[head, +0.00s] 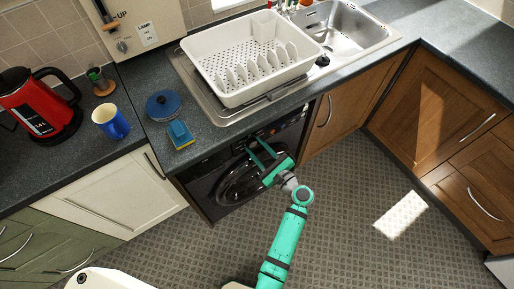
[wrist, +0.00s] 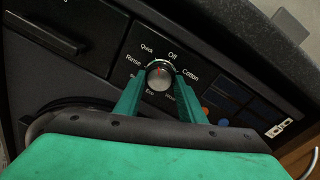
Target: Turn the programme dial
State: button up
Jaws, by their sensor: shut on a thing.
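The programme dial (wrist: 160,74) is a round silver knob with a red mark on the washing machine's black front panel. In the wrist view its labels read Off, Cotton, Quick, Rinse and Eco, with others partly hidden by my fingers. The red mark points up, towards the Off side. My gripper (wrist: 160,88) is shut on the dial, one green finger on each side of it. In the head view my gripper (head: 258,148) reaches the upper front of the black washing machine (head: 208,186), and the dial is too small to make out.
The worktop edge overhangs just above the panel. A detergent drawer (wrist: 45,35) lies left of the dial, a dark display (wrist: 235,100) right. On the worktop are a white dish rack (head: 240,90), blue mug (head: 110,122), red kettle (head: 38,105) and sponge (head: 180,134). The floor is clear.

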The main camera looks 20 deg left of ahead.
jog(key=n, duration=0.5)
jog(key=shift+a+r+h, duration=0.1)
jog(key=shift+r+h, duration=0.05)
jog(key=shift+h, duration=0.15)
jog(key=n, duration=0.5)
jog(key=shift+t+h, duration=0.3)
jog(key=shift+n, duration=0.4)
jog(key=o, duration=1)
jog(key=shift+o, duration=0.2)
jog(key=shift+s, duration=0.1)
jog(key=f+v, duration=0.1)
jog(key=v, duration=0.9)
jog(key=shift+s+d+r, duration=0.3)
jog(key=shift+r, duration=0.2)
